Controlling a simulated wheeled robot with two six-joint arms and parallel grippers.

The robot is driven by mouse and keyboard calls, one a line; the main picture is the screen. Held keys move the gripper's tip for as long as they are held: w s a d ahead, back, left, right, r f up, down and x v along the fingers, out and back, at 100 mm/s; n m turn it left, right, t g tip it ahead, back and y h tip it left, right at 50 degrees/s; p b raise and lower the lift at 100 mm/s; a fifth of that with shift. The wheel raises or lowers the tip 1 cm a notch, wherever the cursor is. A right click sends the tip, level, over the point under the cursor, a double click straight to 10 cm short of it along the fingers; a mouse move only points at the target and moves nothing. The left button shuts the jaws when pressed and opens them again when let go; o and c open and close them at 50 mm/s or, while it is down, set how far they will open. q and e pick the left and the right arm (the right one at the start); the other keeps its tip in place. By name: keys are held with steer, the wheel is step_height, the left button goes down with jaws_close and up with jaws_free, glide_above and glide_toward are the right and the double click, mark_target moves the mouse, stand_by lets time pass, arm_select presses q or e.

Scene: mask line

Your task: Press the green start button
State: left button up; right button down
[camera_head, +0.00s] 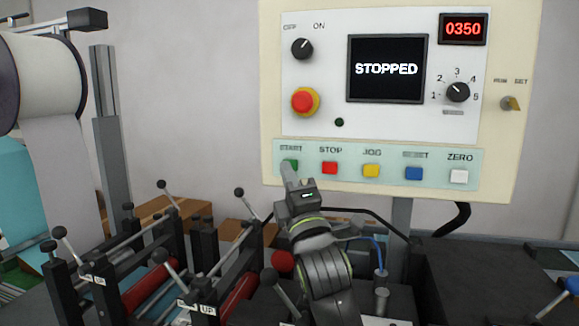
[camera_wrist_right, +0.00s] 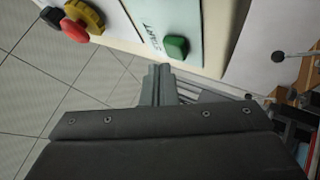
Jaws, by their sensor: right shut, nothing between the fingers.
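The green start button (camera_head: 289,166) is at the left end of the button row on the control panel (camera_head: 490,190). My right gripper (camera_head: 288,174) is in front of it, its fingertips overlapping the button's lower part in the head view. In the right wrist view the green button (camera_wrist_right: 175,47) shows just beyond and right of the shut, empty fingertips (camera_wrist_right: 160,68). I cannot tell whether they touch it. The panel screen (camera_head: 386,69) reads STOPPED. My left gripper is not in view.
The red stop button (camera_head: 330,168) is right of the green one, then yellow (camera_head: 371,171), blue (camera_head: 413,173) and white (camera_head: 458,176) buttons. A red emergency knob (camera_head: 304,101) is above. Rollers and ball-ended levers (camera_head: 160,256) stand at the lower left.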

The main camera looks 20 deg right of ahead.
steer(key=shift+w+d, duration=0.25)
steer(key=shift+w, duration=0.1)
steer(key=shift+w+d, duration=0.25)
steer(key=shift+w, duration=0.15)
stand_by(0.8)
steer(key=shift+s+a, duration=0.1)
steer(key=shift+s+a+p, duration=0.4)
steer(key=shift+s, duration=0.3)
steer(key=s+a, duration=0.1)
steer(key=s, duration=0.1)
steer(key=s+a, duration=0.1)
steer(key=s, duration=0.1)
steer(key=shift+a, duration=0.4)
stand_by(0.8)
